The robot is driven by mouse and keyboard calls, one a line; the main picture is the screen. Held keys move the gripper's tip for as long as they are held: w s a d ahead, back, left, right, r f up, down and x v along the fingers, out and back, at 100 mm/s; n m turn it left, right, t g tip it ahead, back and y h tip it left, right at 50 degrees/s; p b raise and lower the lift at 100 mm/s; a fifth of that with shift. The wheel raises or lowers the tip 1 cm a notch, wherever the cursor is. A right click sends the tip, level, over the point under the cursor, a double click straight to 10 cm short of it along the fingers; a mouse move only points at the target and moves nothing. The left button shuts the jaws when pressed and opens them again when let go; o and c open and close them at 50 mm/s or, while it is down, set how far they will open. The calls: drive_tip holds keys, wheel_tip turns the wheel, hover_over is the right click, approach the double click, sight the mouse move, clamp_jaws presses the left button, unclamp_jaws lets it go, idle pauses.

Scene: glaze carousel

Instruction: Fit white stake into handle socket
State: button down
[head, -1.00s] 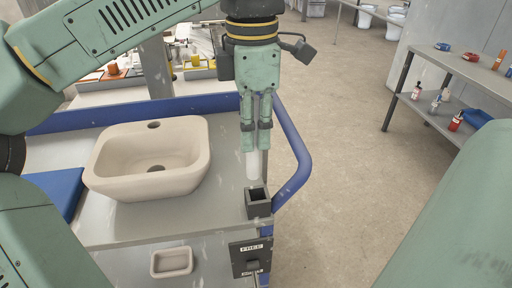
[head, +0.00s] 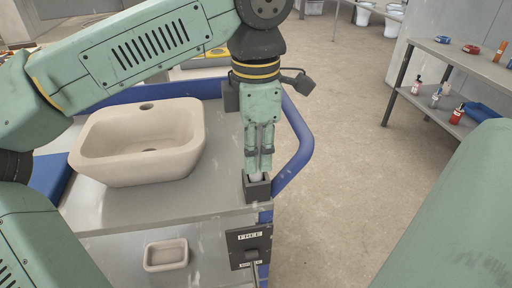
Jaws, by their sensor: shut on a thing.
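My gripper (head: 258,171) is shut on the white stake (head: 257,178) and points straight down. Only a short white piece of the stake shows between the fingertips and the socket. The dark square handle socket (head: 257,190) stands at the front right corner of the grey cart top. The stake's lower end is hidden inside the socket's mouth, and the fingertips are just above the rim. I cannot tell how deep the stake sits.
A beige basin (head: 138,142) stands on the cart to the left. A blue rail (head: 300,150) curves close on the right of the socket. Below is a black plate (head: 248,246) marked FREE with a lever. A shelf with bottles (head: 450,90) stands far right.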

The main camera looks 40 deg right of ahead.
drive_tip(key=shift+f, duration=0.2)
drive_tip(key=c, duration=1.4)
unclamp_jaws()
drive_tip(key=shift+c, duration=0.2)
wheel_tip(320, 180, up, 12)
drive_tip(key=shift+r+p, duration=0.25)
drive_tip(key=shift+p, duration=0.25)
